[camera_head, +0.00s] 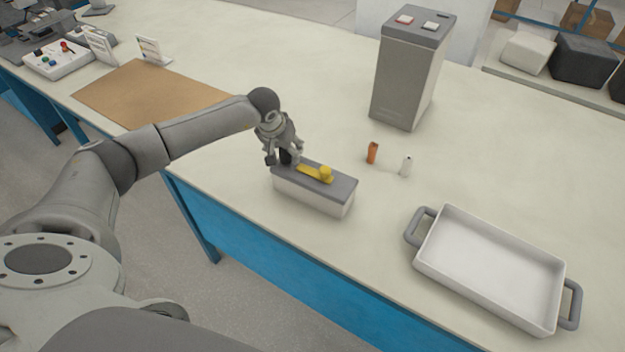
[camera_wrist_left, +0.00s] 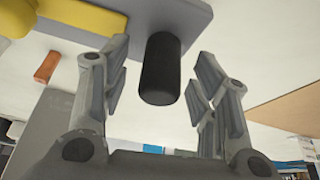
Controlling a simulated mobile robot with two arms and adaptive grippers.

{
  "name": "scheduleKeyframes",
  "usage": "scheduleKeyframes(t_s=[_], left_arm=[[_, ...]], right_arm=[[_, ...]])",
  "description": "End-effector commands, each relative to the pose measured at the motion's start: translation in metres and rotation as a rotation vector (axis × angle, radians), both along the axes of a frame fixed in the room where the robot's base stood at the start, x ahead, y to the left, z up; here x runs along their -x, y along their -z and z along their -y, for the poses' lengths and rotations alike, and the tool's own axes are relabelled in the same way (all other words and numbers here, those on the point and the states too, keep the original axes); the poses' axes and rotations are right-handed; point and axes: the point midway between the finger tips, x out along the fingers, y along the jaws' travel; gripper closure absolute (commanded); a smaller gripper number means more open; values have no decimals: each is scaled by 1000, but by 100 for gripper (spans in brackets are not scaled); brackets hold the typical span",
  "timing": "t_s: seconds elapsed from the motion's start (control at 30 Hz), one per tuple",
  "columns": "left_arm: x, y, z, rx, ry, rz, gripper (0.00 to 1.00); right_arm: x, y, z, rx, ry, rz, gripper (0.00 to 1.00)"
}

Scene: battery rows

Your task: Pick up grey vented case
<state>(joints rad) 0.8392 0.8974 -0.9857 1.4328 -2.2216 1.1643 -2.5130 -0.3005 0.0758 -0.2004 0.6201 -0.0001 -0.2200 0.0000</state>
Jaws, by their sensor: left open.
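A tall grey case (camera_head: 403,80) stands upright at the back of the table, with faint slot-like lines low on its front and a red and a white block on its dark top. A low light box with a grey lid (camera_head: 338,185) sits near the front edge. A yellow part (camera_head: 318,174) and a black cylinder (camera_wrist_left: 161,70) are on its lid. My left gripper (camera_head: 284,158) is at the lid's left end. In the left wrist view its fingers (camera_wrist_left: 160,85) are open, one on each side of the black cylinder, with gaps showing. My right gripper is not in view.
An orange cylinder (camera_head: 372,153) and a white cylinder (camera_head: 406,166) stand between the box and the tall case. A white tray with grey handles (camera_head: 490,262) is at the right front. A brown mat (camera_head: 140,93) lies at left.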

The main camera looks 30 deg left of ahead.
Motion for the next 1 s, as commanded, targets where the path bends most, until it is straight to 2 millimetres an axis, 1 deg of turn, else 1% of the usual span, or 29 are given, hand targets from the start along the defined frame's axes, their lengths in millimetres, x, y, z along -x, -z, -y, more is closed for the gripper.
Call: scheduleKeyframes(t_s=[0.2, 0.23, 0.6, 0.67, 1.0], left_arm=[[0, 1, 0, 0, 0, 1, 45], [0, 1, 0, 0, 0, 1, 46], [0, 1, 0, 0, -1, 1, 94], [0, 1, 0, 0, -1, 1, 100], [-1, -1, 0, 1, -1, 3, 100]], right_arm=[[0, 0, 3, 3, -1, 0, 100], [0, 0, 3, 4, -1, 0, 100], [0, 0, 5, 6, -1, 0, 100], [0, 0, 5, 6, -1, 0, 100], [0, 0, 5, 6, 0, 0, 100]])
